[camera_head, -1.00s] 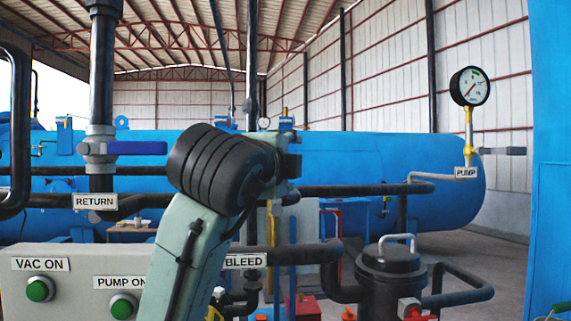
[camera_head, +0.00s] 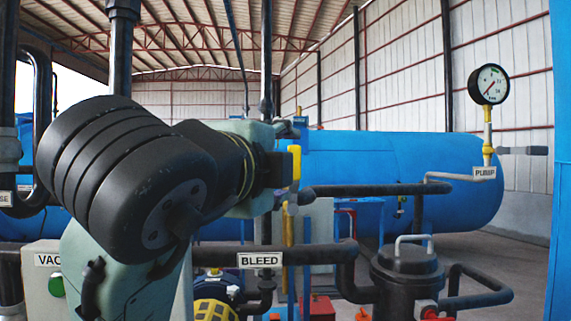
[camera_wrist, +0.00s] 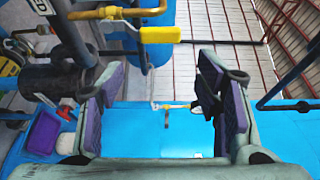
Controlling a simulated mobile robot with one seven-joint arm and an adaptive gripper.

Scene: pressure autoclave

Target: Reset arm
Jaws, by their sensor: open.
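My gripper (camera_wrist: 163,88) is open and empty in the wrist view, with its two purple-padded fingers wide apart. Pipes and blue surfaces show behind the gap, and no finger visibly holds anything. In the head view my arm is bent in the left half, with its thick dark joint close to the camera. The fingers cannot be made out there.
A yellow-handled valve (camera_wrist: 160,35) shows beyond the fingers in the wrist view. In the head view, the BLEED pipe (camera_head: 310,254), a black lidded pot (camera_head: 407,272) and the PUMP gauge (camera_head: 489,84) stand right of my arm. A large blue tank (camera_head: 390,170) lies behind.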

